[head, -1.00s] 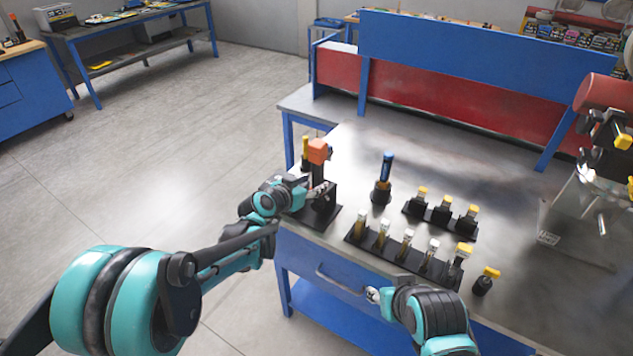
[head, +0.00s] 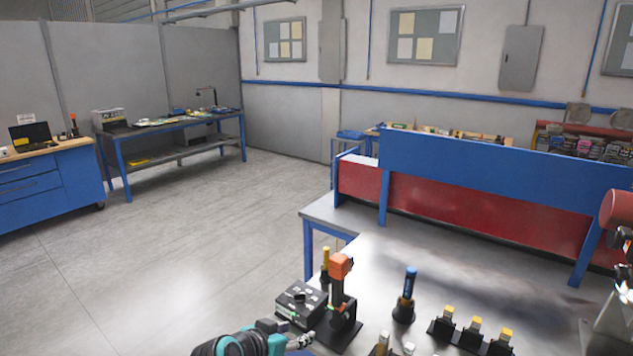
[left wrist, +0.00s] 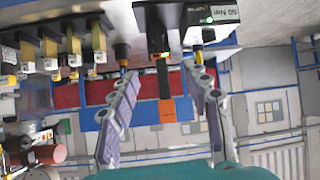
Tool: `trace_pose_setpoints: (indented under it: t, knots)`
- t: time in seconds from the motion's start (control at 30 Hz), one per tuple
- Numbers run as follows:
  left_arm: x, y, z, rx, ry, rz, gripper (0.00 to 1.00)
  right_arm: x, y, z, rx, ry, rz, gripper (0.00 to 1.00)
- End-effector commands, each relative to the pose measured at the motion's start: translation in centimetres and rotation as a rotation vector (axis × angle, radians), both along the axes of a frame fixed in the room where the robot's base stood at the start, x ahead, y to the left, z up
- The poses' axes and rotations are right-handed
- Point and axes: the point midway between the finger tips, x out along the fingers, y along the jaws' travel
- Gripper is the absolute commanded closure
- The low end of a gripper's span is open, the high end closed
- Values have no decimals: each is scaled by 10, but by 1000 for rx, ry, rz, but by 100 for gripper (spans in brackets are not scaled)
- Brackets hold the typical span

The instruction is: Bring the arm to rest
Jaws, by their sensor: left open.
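My left gripper (head: 303,340) shows at the bottom edge of the head view, close to a black stand with an orange head (head: 340,265). In the left wrist view its two fingers (left wrist: 160,72) are spread apart with nothing held between them. The orange-headed stand (left wrist: 166,108) appears upside down in the gap, beyond the fingers. Most of my left arm is cut off by the head view's lower edge.
A black box (head: 301,299) and a yellow-topped tool (head: 326,260) stand beside the orange-headed stand. A blue-handled tool (head: 406,295) and a rack of yellow-topped pieces (head: 472,333) are to the right on the metal table (head: 460,268). Open floor (head: 200,235) lies left.

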Motion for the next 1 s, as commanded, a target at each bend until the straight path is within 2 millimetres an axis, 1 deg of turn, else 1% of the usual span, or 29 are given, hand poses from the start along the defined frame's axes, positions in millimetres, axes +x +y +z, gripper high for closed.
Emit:
trace_pose_setpoints:
  t: [0.03,0.07,0.1,0.17,0.2,0.3,0.4,0.5,0.6,1.0]
  knots:
    - [-25,14,-2,16,45,40,52,0,0,0,0,0,0,59]
    - [-39,22,-5,28,73,65,52,0,0,0,0,0,0,59]
    - [-57,33,-8,41,108,102,52,0,0,0,0,0,0,59]
    - [-83,50,-15,61,159,162,52,0,0,0,0,0,0,59]
    - [-100,61,-20,75,190,204,52,0,0,0,0,0,0,59]
    - [-138,87,-33,106,252,307,52,0,0,0,0,0,0,59]
    - [-166,107,-44,128,293,393,52,0,0,0,0,0,0,59]
    - [-183,121,-50,143,316,451,52,0,0,0,0,0,0,59]
    - [-191,127,-54,150,326,480,52,0,0,0,0,0,0,59]
    - [-192,128,-54,150,328,484,52,0,0,0,0,0,0,59]
